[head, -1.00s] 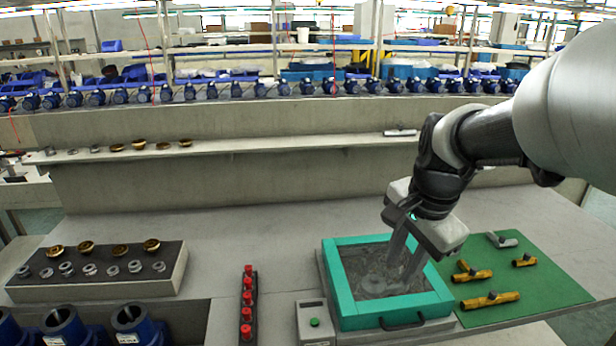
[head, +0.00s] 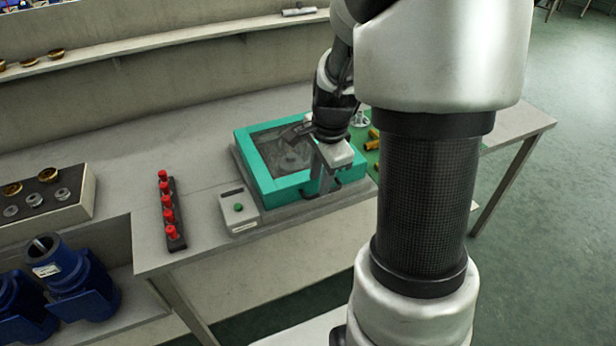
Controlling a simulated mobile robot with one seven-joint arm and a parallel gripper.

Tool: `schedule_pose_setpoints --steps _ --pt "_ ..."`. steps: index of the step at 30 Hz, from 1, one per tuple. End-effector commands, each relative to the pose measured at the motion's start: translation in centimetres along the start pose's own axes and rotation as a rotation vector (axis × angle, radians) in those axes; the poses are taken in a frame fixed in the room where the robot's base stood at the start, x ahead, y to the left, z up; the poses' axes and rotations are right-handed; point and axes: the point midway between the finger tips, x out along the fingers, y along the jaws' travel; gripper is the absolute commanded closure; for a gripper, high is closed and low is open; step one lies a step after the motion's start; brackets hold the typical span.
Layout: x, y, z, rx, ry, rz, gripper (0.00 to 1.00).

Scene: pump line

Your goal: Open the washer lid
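The washer (head: 262,185) is a teal-framed box on the bench with a see-through lid (head: 275,150). The lid lies flat and closed, and grey shapes show dimly through it. A dark handle (head: 334,187) is on the front side, partly hidden by my gripper. My gripper (head: 322,188) points down at the front edge of the washer, close to the handle. I cannot tell whether its fingers touch the handle or how far apart they are.
A control box (head: 238,210) with a green button stands left of the washer. A black strip with red knobs (head: 168,208) is further left. A green mat (head: 368,135) with brass parts lies to the right, mostly hidden by my arm. A blue pump housing (head: 68,275) stands lower left.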

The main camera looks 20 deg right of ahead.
Motion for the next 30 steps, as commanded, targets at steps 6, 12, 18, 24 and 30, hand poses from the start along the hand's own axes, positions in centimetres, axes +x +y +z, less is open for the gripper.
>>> schedule_pose_setpoints --steps 6,12,18,24,30 --pt "3.3 0.1 0.0 0.000 -0.001 0.001 0.72" --pt "4.1 0.0 0.0 0.000 0.000 0.000 0.72" --pt "4.1 0.0 0.0 -0.001 0.000 -0.001 0.72" --pt "4.1 0.0 0.0 -0.001 0.000 -0.001 1.00" --pt "4.1 0.0 0.0 -0.001 0.000 -0.001 1.00"
